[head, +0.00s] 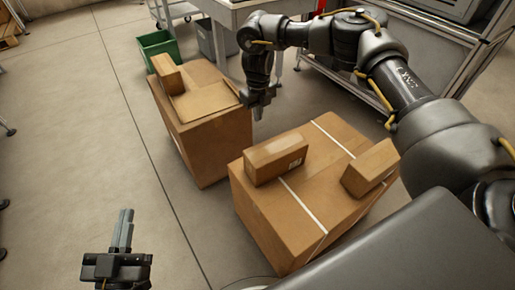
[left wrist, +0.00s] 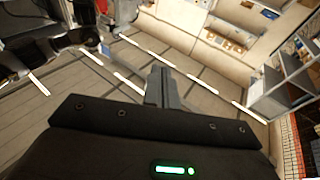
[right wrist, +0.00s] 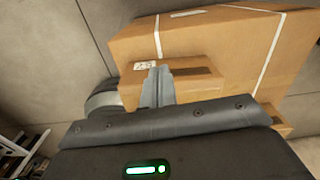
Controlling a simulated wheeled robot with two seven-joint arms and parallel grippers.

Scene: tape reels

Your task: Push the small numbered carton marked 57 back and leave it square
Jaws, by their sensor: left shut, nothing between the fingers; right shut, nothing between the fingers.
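Three small cartons show in the head view, and I cannot read a number on any of them. A third small carton (head: 167,74) stands on the other large box (head: 215,148). My right gripper (head: 259,112) is shut and empty, between the boxes. In the right wrist view its fingers (right wrist: 158,86) overlap a labelled small carton (right wrist: 195,84); contact cannot be told. My left gripper (head: 122,230) is shut and empty, over floor.
A green bin (head: 158,48) and a grey bin (head: 208,38) stand behind the boxes. A pale table (head: 240,12) is at the back, and metal racking (head: 440,45) at the right. Bare floor (head: 80,130) lies open at the left.

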